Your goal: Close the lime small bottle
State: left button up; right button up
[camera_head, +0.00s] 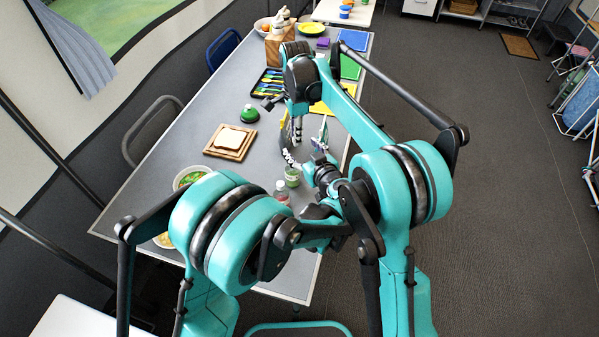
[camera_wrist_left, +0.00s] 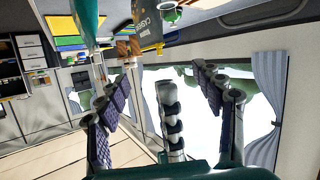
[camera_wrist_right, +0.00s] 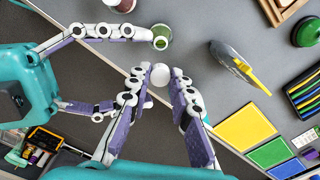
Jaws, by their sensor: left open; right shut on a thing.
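The lime small bottle (camera_head: 292,176) stands upright near the table's right edge; in the right wrist view its green inside shows from above, so its mouth is open (camera_wrist_right: 162,37). My right gripper (camera_wrist_right: 160,84) is shut on a small round white cap (camera_wrist_right: 160,74), held apart from the bottle's mouth in that view. My left gripper (camera_wrist_left: 165,82) is open with its fingers spread; one of its fingers reaches close beside the bottle, and I cannot tell whether they touch. The bottle's lower part is largely hidden in the wrist views.
A red-tinted bottle (camera_head: 282,190) stands close to the lime bottle. A grey standing object (camera_wrist_right: 232,62), a yellow mat (camera_wrist_right: 244,127), a toast board (camera_head: 230,143) and a green dome (camera_head: 250,113) are nearby. The grey table between them is clear.

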aim_at(296, 174)
pick_arm(q)
jog(key=f, duration=0.2)
jog(key=a+f+g, duration=0.1)
jog(key=shift+s+a+f+y, duration=0.2)
jog(key=shift+f+y, duration=0.1)
jog(key=shift+f, duration=0.05)
pick_arm(e)
jog(key=shift+s+a+f+m, duration=0.2)
jog(key=shift+a+m, duration=0.1)
jog(key=shift+a, duration=0.4)
pick_arm(q)
notch_tip(296, 174, down, 8)
jog(key=shift+r, duration=0.1)
jog(key=x, duration=0.7)
jog(key=shift+w+a+f, duration=0.15)
jog(key=shift+w+f, duration=0.05)
jog(key=shift+f, duration=0.05)
